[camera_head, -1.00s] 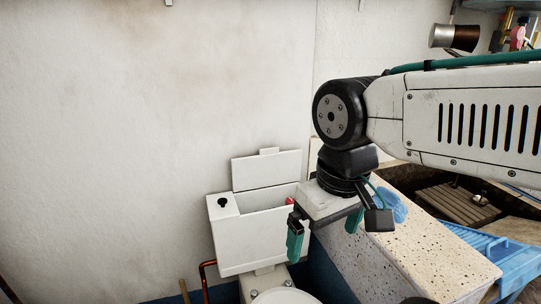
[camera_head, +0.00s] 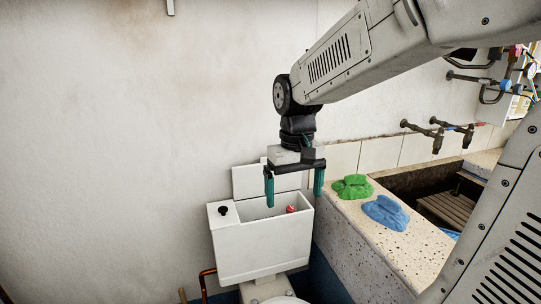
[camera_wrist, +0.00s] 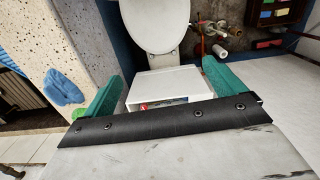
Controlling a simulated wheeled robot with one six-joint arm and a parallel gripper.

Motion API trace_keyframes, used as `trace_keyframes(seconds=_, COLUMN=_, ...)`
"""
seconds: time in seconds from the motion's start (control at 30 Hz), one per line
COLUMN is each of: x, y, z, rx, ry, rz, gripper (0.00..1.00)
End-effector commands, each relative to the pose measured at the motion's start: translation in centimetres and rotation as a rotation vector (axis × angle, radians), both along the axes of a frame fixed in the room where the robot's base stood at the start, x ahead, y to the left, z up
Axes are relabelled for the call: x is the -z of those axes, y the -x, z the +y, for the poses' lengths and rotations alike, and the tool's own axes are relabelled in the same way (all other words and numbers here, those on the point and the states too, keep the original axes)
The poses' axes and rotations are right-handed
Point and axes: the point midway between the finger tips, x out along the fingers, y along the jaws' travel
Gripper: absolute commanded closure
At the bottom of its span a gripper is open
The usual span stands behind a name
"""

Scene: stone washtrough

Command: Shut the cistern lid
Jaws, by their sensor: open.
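The white cistern (camera_head: 262,245) stands against the wall with its top open. Its lid (camera_head: 246,181) stands upright along the back edge, partly hidden by my gripper. A red part (camera_head: 291,209) shows inside the opening. My gripper (camera_head: 294,194) is open and empty, its two green fingers pointing down over the right half of the cistern, in front of the lid in the picture. In the wrist view the cistern (camera_wrist: 172,84) lies between the fingers of my gripper (camera_wrist: 163,75); I cannot make out the lid there.
A black button (camera_head: 223,210) sits on the cistern's left top. To the right is a speckled stone trough edge (camera_head: 375,240) with a green cloth (camera_head: 352,187) and a blue cloth (camera_head: 386,212). Wall taps (camera_head: 437,136) are beyond. The toilet seat (camera_wrist: 155,22) is in front of the cistern.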

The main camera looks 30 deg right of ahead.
Motion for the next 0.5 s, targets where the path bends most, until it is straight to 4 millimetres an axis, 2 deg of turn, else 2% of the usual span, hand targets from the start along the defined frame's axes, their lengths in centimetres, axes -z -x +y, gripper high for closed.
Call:
trace_keyframes(seconds=0.03, x=0.5, y=-2.7, z=-1.0, rx=0.015, ry=-0.003, rz=0.001, gripper=0.05)
trace_keyframes(seconds=0.17, x=1.8, y=-9.4, z=-3.7, rx=0.042, ry=-0.002, rz=-0.029, gripper=0.05)
trace_keyframes(seconds=0.3, x=3.8, y=-16.9, z=-7.1, rx=0.065, ry=0.003, rz=-0.082, gripper=0.05)
trace_keyframes(seconds=0.5, x=6.6, y=-27.0, z=-12.1, rx=0.086, ry=0.025, rz=-0.199, gripper=0.05)
